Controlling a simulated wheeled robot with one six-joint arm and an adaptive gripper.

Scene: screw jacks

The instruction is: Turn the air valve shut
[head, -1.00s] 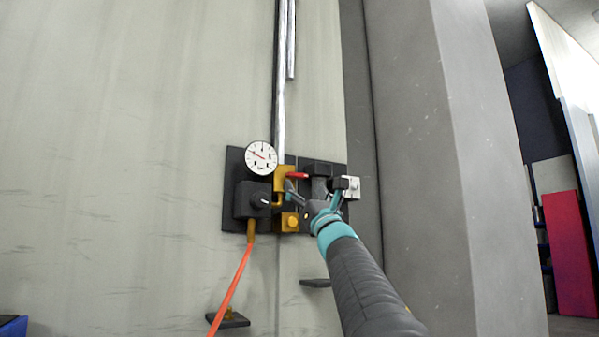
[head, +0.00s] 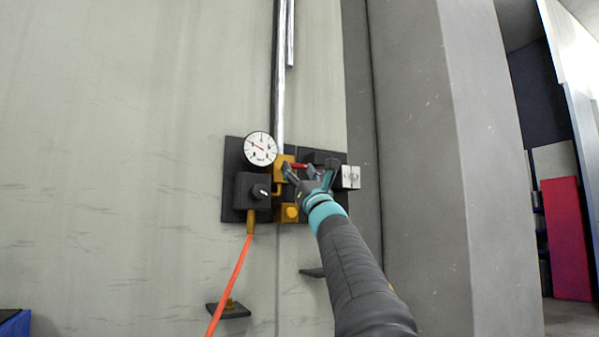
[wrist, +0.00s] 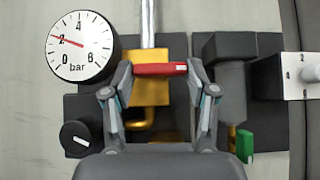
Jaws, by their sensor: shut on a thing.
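The air valve has a yellow body (wrist: 150,95) below a vertical silver pipe; it also shows in the head view (head: 283,162). Its red lever (wrist: 160,69) lies level across the front, at right angles to the pipe. The lever also shows beside my fingers in the head view (head: 299,165). My gripper (head: 308,174) is shut on the red lever, one finger at each end of it in the wrist view.
A black knob (wrist: 75,138) sits left of the valve, with an orange hose (head: 232,284) below. A dark block, a green part (wrist: 244,146) and a white box (wrist: 301,76) stand close on the right. A grey pillar (head: 425,150) rises further right.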

